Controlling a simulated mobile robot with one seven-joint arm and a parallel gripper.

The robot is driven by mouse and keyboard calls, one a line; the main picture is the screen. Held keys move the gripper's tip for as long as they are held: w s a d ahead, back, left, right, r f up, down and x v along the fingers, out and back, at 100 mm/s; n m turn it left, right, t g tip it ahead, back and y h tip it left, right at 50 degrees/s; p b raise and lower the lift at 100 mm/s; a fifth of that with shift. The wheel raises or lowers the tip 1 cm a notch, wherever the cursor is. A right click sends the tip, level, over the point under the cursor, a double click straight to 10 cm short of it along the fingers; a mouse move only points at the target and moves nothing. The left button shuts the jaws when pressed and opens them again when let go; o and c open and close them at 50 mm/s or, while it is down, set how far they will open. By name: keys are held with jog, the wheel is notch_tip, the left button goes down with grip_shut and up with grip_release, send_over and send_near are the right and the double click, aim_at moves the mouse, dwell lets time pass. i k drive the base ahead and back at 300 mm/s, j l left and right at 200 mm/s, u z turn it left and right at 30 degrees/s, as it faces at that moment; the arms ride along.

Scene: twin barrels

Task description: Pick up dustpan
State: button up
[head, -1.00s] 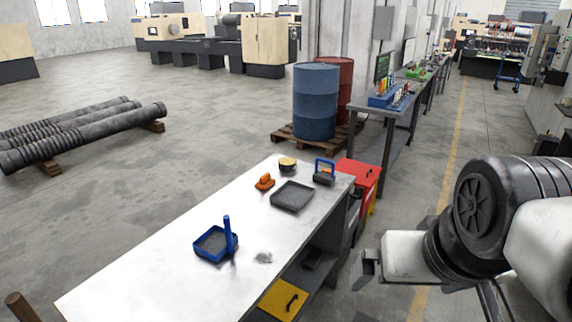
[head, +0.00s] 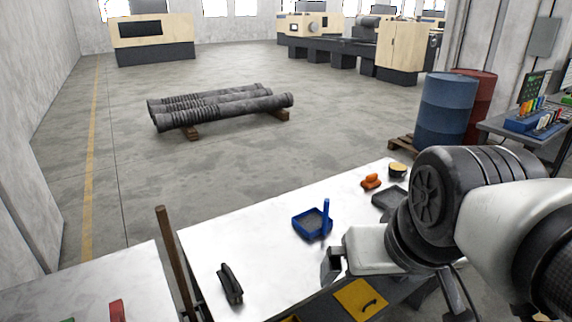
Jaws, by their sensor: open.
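The dustpan looks to be the blue square pan (head: 308,226) with a dark inside and an upright blue handle (head: 326,217). It lies on the white-topped workbench (head: 262,252) in the middle of the head view. My gripper (head: 333,264) is open and empty, just below the dustpan in the picture, apart from it, by the bench's front edge. My arm comes in from the right and covers part of the bench.
A dark handled tool (head: 230,284) lies on the left of the bench. An orange object (head: 371,181), a round yellow-topped tin (head: 397,171) and a partly hidden dark tray (head: 390,197) are to the right. A brown upright pole (head: 176,258) stands at the left end.

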aim_at(312, 223)
jog(key=i+l+u, duration=0.4)
jog(key=l, duration=0.2)
jog(key=i+l+u, duration=0.2)
jog(key=l, duration=0.15)
jog(key=i+l+u, duration=0.2)
jog(key=l, duration=0.15)
jog(key=l+u, duration=0.2)
jog(key=l, duration=0.2)
